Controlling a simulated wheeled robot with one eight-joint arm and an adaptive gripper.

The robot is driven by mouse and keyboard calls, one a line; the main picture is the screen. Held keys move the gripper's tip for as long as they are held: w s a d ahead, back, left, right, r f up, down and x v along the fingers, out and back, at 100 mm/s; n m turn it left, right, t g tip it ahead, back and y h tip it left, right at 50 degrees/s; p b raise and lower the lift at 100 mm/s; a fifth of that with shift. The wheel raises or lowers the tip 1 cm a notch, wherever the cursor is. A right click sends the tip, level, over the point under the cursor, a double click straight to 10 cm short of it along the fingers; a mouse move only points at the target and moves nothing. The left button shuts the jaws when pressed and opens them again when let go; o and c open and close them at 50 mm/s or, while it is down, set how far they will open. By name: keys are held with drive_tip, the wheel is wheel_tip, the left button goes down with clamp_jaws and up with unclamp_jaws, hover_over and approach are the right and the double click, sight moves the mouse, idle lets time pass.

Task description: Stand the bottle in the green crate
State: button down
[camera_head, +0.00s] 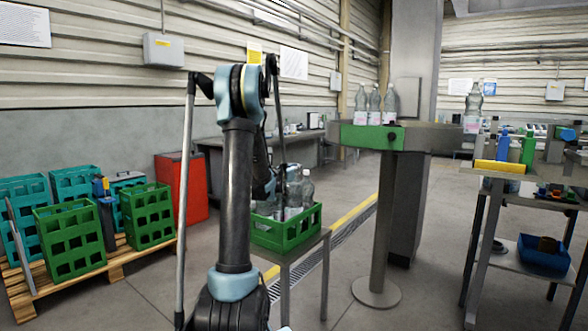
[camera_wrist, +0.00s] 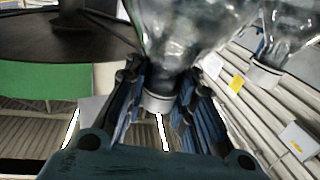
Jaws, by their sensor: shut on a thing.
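The green crate (camera_head: 285,236) stands on a small metal table just beyond my arm. Clear bottles (camera_head: 306,188) show upright in or above it, partly hidden by my arm. My gripper (camera_wrist: 160,92) is shut on a clear bottle (camera_wrist: 185,28) near its pale cap, in the wrist view. Another clear bottle (camera_wrist: 290,35) is close beside it at the right. In the head view my gripper's fingers are mostly hidden behind my arm, over the crate's area. I cannot tell whether the held bottle's base touches the crate floor.
The labeller (camera_head: 372,137), with a green front, bears several bottles (camera_head: 375,105) to the right of the crate. A cluttered bench (camera_head: 480,172) stands far right. Other crates (camera_head: 65,240) sit on a pallet at left, near a red cabinet (camera_head: 182,190). The floor between labeller and bench is open.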

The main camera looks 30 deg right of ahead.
drive_tip(key=shift+f, duration=1.85)
drive_tip(key=c, duration=1.3)
unclamp_jaws()
drive_tip(key=shift+c, duration=0.2)
drive_tip(key=s+a+f+n+g+y, duration=0.1)
drive_tip(key=s+a+y, duration=0.1)
drive_tip(key=s+a, duration=0.8)
drive_tip(key=s+a+n+g+y, duration=0.15)
drive_tip(key=s+a, duration=0.55)
drive_tip(key=a, duration=0.7)
drive_tip(key=s+a+f+n+g+y, duration=0.2)
drive_tip(key=s+a+f+n+y, duration=0.2)
drive_tip(key=s+a+f, duration=0.3)
drive_tip(key=s+a+f+n+g+y, duration=0.2)
drive_tip(key=s+a+f+n+y, duration=0.3)
drive_tip(key=s+a, duration=1.2)
drive_tip(key=a+f+y, duration=0.2)
drive_tip(key=a, duration=0.2)
drive_tip(key=shift+s+a+f+g, duration=0.25)
drive_tip(key=shift+s+a+g, duration=0.1)
drive_tip(key=shift+s, duration=0.05)
drive_tip(key=shift+y, duration=0.25)
